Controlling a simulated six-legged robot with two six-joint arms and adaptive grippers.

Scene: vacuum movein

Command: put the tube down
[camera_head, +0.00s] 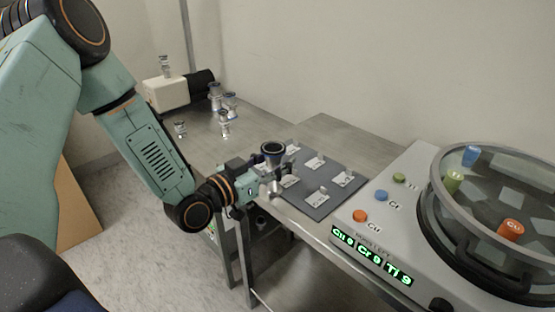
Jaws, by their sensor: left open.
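A metallic flanged tube (272,149) with a dark round opening stands upright at the left edge of the grey mat (318,209). My left gripper (273,176) comes in from the left, right beside this tube and just below its rim. Its jaws are open, with the lower part of the tube between or close behind them; the contact is too small to tell. My right gripper is not in view.
Several small metal fittings (224,124) stand on the metal table at the back left, near a cream-coloured device (167,93). White labelled holders (314,162) sit on the mat. A machine with a round glass chamber (495,215) and coloured buttons fills the right.

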